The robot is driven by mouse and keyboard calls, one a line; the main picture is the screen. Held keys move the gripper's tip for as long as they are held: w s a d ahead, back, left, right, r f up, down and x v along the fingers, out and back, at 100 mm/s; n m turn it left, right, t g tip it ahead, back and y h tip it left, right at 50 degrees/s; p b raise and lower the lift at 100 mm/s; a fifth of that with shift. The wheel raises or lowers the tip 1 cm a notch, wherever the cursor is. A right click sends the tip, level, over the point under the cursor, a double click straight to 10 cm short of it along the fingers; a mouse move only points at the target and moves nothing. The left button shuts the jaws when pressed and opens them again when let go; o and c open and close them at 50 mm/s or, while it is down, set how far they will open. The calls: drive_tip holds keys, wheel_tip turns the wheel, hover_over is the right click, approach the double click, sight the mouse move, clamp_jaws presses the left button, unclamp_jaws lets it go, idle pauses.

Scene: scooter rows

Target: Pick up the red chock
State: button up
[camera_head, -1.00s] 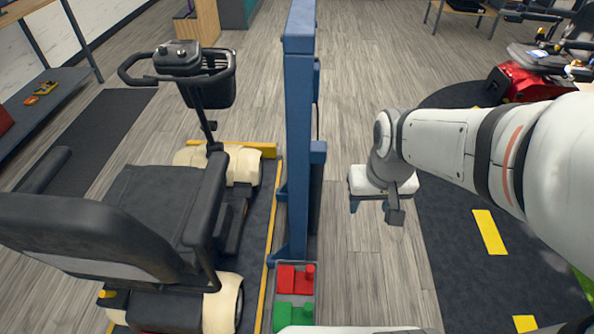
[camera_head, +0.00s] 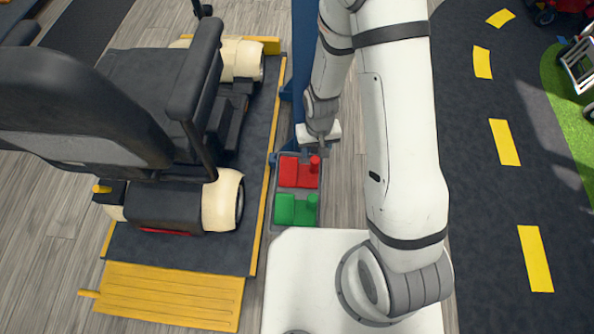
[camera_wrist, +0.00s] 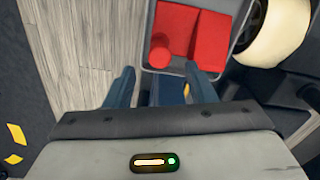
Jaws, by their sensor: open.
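The red chock (camera_head: 297,172) lies in the far half of a grey tray (camera_head: 298,190), beside the blue post. It has a flat stepped body and a round upright knob on its right. In the wrist view the red chock (camera_wrist: 202,38) is at the top centre, with its knob at the lower left. My gripper (camera_head: 314,150) is at the far edge of the tray, close to the chock, with its fingers partly hidden by my wrist. In the wrist view its blue fingers (camera_wrist: 158,72) are apart and empty, pointing towards the chock and its knob.
A green chock (camera_head: 297,209) lies in the near half of the tray. A blue post (camera_head: 302,60) stands just behind. A scooter (camera_head: 150,130) stands on a yellow-edged platform to the left. Wooden floor is free to the right of the tray.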

sight(315, 159)
wheel_tip(315, 159, down, 6)
drive_tip(key=shift+w+f+b, duration=0.1)
drive_tip(key=shift+f+b, duration=0.15)
drive_tip(key=shift+b, duration=0.45)
clamp_jaws()
idle(0.4)
